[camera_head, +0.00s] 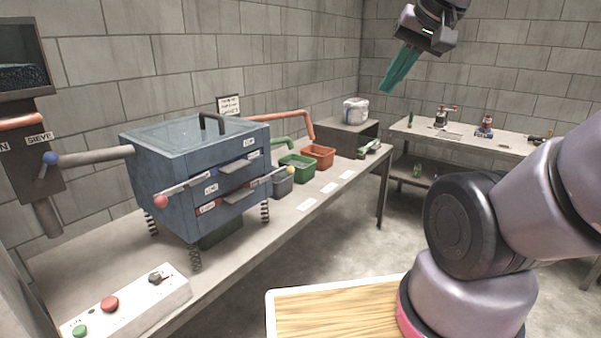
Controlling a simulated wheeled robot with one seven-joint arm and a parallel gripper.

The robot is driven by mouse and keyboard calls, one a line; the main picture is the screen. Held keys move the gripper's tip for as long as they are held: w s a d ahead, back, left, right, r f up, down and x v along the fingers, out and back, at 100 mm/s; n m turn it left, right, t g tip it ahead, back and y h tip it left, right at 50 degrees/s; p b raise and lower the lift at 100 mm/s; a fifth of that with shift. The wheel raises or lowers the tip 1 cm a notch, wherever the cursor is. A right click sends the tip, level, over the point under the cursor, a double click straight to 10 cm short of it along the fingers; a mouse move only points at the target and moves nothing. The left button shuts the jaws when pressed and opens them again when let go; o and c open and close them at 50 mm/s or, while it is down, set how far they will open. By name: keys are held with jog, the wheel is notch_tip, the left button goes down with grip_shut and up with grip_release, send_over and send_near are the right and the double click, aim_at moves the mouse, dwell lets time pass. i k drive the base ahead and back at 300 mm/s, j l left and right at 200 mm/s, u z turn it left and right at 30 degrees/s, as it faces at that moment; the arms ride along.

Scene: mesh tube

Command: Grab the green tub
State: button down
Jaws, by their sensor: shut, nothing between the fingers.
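A green tub (298,168) stands on the long workbench, in a row between a grey tub (281,185) at its left and an orange tub (318,156) at its right. Its top looks open. My gripper (388,88) has teal fingers that are shut and empty. It hangs high in the air, up and to the right of the green tub, well apart from it and pointing down and left.
A blue sieve machine (200,175) on springs stands left of the tubs, with levers and pipes reaching towards them. A control box (125,305) lies at the bench's near end. A white container (355,110) stands at the back. A second bench (470,141) is at right.

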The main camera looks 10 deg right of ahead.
aim_at(297, 169)
jog(key=i+l, duration=0.2)
jog(key=i, duration=0.2)
jog(key=i+l, duration=0.2)
jog(key=i, duration=0.25)
jog(key=i+l, duration=0.2)
jog(key=i, duration=0.2)
jog(key=i+l, duration=0.25)
jog(key=i, duration=0.2)
